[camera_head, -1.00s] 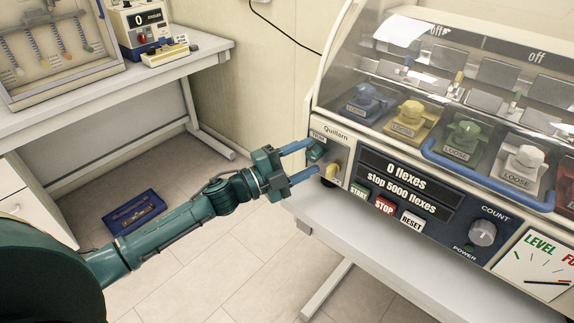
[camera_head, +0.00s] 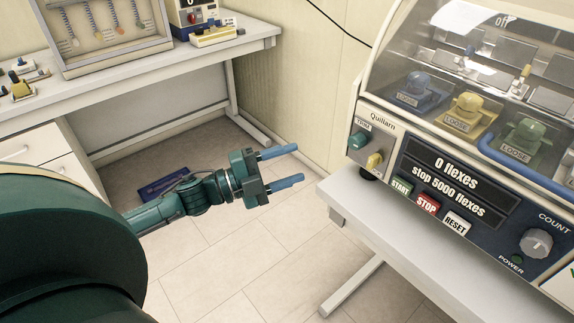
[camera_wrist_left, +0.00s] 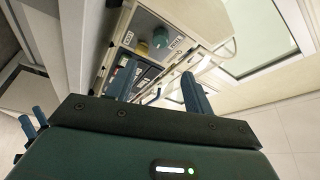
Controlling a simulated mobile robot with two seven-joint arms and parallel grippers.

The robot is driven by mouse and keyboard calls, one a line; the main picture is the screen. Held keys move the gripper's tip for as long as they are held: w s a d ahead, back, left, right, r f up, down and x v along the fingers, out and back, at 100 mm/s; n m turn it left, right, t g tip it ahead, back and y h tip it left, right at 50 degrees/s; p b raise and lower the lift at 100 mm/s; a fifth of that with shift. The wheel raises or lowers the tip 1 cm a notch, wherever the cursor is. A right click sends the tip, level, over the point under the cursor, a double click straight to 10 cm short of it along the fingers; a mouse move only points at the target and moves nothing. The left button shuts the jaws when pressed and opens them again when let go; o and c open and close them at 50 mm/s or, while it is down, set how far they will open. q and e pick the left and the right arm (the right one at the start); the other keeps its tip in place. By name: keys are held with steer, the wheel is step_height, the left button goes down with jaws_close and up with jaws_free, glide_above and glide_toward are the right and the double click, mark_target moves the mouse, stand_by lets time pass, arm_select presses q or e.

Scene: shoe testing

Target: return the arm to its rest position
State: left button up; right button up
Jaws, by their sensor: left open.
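My left gripper (camera_head: 290,167) is open and empty, its two blue fingers apart. In the head view it hangs over the floor, left of the flex testing machine (camera_head: 447,172) and clear of it. In the left wrist view the fingers (camera_wrist_left: 158,88) point toward the machine's front panel (camera_wrist_left: 133,45). The machine's panel has a green knob (camera_head: 359,140) and a yellow knob (camera_head: 374,161) at its left end. The display reads "0 flexes" and "stop 5000 flexes".
The machine stands on a white table (camera_head: 345,205). A bench (camera_head: 130,83) at the back left holds a framed rack (camera_head: 105,60), a small counter device and small parts. A blue tray (camera_head: 160,188) lies on the floor. Floor space between bench and table is free.

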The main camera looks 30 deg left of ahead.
stand_by(0.3)
arm_select(q)
steer(key=s+d+f+n+g+y, duration=0.2)
steer(key=s+d+f+n+y, duration=0.2)
steer(key=s+f+n, duration=0.3)
steer(key=s+d+f+n+g+y, duration=0.2)
steer(key=s+d+f+n+y, duration=0.3)
steer(key=s+f+n, duration=0.3)
step_height(320, 180, down, 6)
steer(key=d+n, duration=0.1)
steer(key=n, duration=0.3)
steer(key=shift+s+d+f, duration=0.15)
steer(key=shift+d, duration=0.25)
stand_by(0.4)
stand_by(0.8)
